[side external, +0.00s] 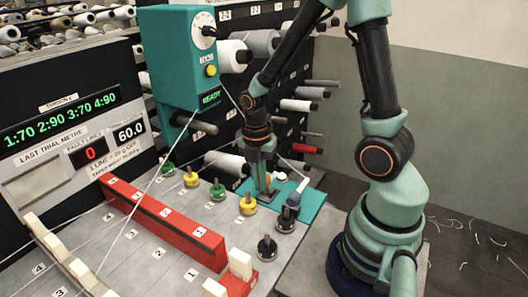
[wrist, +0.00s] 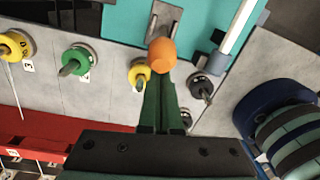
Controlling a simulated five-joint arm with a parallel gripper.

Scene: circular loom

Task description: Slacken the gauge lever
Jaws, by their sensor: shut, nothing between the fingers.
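An orange knob (wrist: 162,53), apparently the end of the gauge lever, stands at a grey slotted bracket (wrist: 161,21) on a teal plate. It overlaps the tips of my gripper (wrist: 163,80) in the wrist view; I cannot tell whether they touch. In the side view my gripper (side external: 263,191) points down over the teal plate (side external: 309,206), fingers shut and empty, with the orange knob (side external: 268,180) just beside it. The teal gauge box (side external: 178,60) carries a round dial (side external: 204,31), a yellow button (side external: 211,71) and a READY display (side external: 210,97).
Several knobs stand around the plate: yellow (side external: 248,204), green (side external: 217,190) and black (side external: 286,220). Spools fill the rack behind.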

